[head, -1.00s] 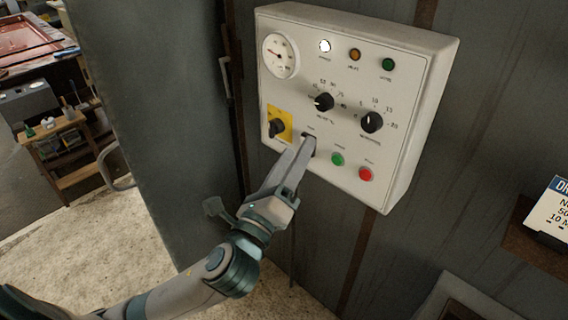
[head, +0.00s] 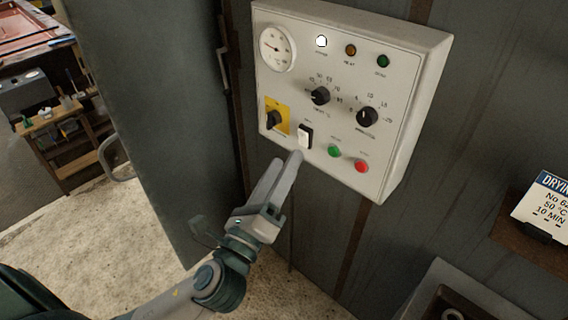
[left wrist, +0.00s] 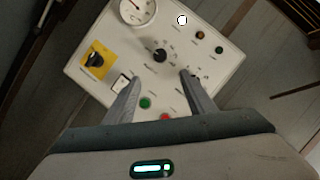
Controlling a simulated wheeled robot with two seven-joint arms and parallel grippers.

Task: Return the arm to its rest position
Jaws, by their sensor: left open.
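My left gripper (head: 281,172) is open and empty, just below and in front of the white control panel (head: 410,75). Its fingers also show in the left wrist view (left wrist: 158,92), spread apart with the panel beyond them. The fingers appear clear of the panel. A white rocker switch (head: 305,136) shows uncovered on the panel above the fingertips. My left arm comes in from the lower left. My right gripper is in neither view.
The panel carries a gauge (head: 277,49), a lit white lamp (head: 321,41), two black knobs, a yellow-backed switch (head: 276,119), a green button (head: 334,151) and a red button (head: 361,166). A sign (head: 543,208) stands at right. A wooden stand (head: 65,145) is at left.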

